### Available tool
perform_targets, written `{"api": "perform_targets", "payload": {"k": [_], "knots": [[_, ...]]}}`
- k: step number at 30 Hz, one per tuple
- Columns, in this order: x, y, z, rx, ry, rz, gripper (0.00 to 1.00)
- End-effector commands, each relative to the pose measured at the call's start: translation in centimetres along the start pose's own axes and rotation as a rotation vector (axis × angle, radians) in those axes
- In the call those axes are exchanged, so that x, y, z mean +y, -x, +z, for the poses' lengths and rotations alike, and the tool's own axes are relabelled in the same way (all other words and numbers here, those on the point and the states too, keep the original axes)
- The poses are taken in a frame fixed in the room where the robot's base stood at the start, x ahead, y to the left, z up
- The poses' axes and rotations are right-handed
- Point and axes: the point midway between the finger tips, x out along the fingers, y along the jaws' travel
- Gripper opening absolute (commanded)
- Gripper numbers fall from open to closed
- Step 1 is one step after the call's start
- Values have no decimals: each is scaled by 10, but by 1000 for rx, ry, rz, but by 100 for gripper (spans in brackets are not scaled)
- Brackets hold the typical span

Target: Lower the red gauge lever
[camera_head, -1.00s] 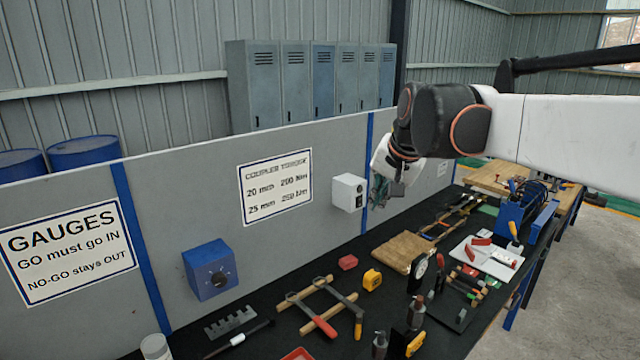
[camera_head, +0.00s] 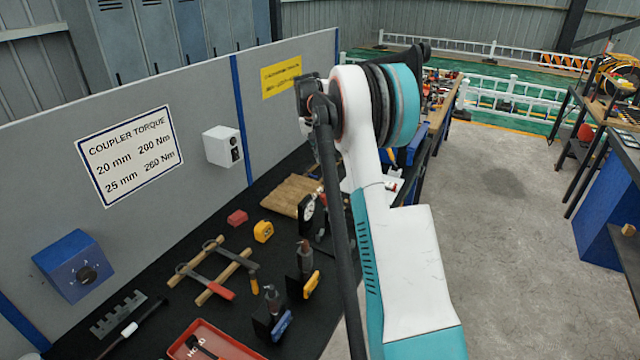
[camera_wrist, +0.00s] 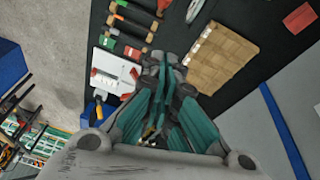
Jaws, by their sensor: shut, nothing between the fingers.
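My gripper (camera_wrist: 171,62) shows in the wrist view with its teal fingers closed together and nothing between them. It hangs above the dark bench, between a white plate (camera_wrist: 118,66) at its left and a wooden block at its right. Small red parts (camera_wrist: 96,72) lie at the plate; I cannot tell whether one is the red gauge lever. My arm hides my gripper and most of the white plate there.
The wooden block (camera_wrist: 222,58) lies close to my gripper. A grey partition (camera_head: 100,190) runs along the bench's back. A yellow tape measure (camera_head: 263,231), a red block (camera_head: 237,217) and several hand tools occupy the bench. Open floor (camera_head: 500,230) lies to the right.

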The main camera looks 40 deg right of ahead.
Motion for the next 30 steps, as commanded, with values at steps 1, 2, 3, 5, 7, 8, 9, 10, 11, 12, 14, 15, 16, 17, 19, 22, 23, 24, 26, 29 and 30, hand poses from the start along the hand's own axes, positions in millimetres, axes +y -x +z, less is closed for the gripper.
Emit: {"api": "perform_targets", "payload": {"k": [1, 2, 3, 5, 7, 8, 9, 10, 11, 12, 14, 15, 16, 17, 19, 22, 23, 24, 26, 29, 30], "knots": [[4, -8, -4, -3, -7, 10, 0], [6, -12, -6, -4, -9, 15, 0], [8, -15, -7, -5, -11, 19, 0], [9, -19, -8, -6, -13, 23, 0], [10, -24, -9, -6, -14, 24, 0], [10, -27, -9, -6, -14, 24, 0], [10, -32, -9, -6, -14, 24, 0], [10, -36, -9, -6, -14, 24, 0], [10, -41, -9, -6, -14, 24, 0], [10, -48, -8, -6, -15, 24, 0], [11, -59, -8, -6, -15, 24, 0], [11, -67, -8, -6, -15, 24, 0], [11, -73, -8, -6, -15, 23, 0], [11, -79, -8, -6, -15, 23, 0], [12, -93, -8, -6, -15, 23, 0], [12, -112, -8, -6, -14, 23, 0], [12, -117, -8, -6, -14, 23, 0], [11, -121, -5, -6, -12, 23, 0], [11, -121, 6, -6, -12, 23, 0], [11, -124, 18, -6, -13, 23, 0], [11, -125, 22, -5, -13, 23, 0]]}}
